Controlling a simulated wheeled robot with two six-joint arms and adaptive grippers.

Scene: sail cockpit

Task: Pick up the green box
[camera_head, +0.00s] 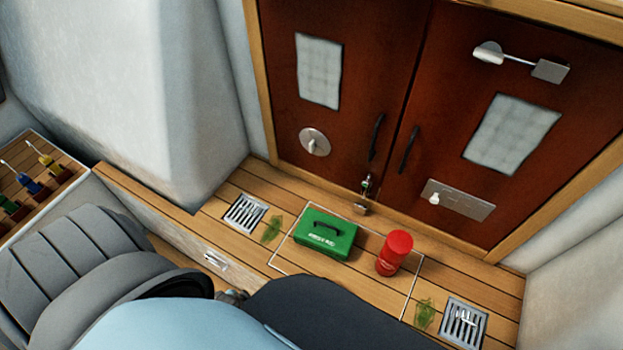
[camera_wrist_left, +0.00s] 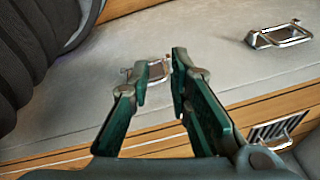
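The green box (camera_head: 325,232) has a dark handle on its top and pale lettering on its front. It sits on the wooden slatted ledge in front of the red-brown doors, in the middle of the head view. It does not show in the left wrist view. My left gripper (camera_wrist_left: 160,80) shows in the left wrist view with its two fingers apart and nothing between them. It points at a pale grey surface with a metal latch beyond the fingertips. I cannot make out its fingers in the head view. My right gripper is in neither view.
A red cylinder (camera_head: 394,254) stands just right of the box. Metal drain grates (camera_head: 245,212) and green leafy scraps (camera_head: 272,229) lie on the ledge. The doors (camera_head: 340,120) rise behind it. A second metal latch (camera_wrist_left: 280,36) is at upper right in the wrist view.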

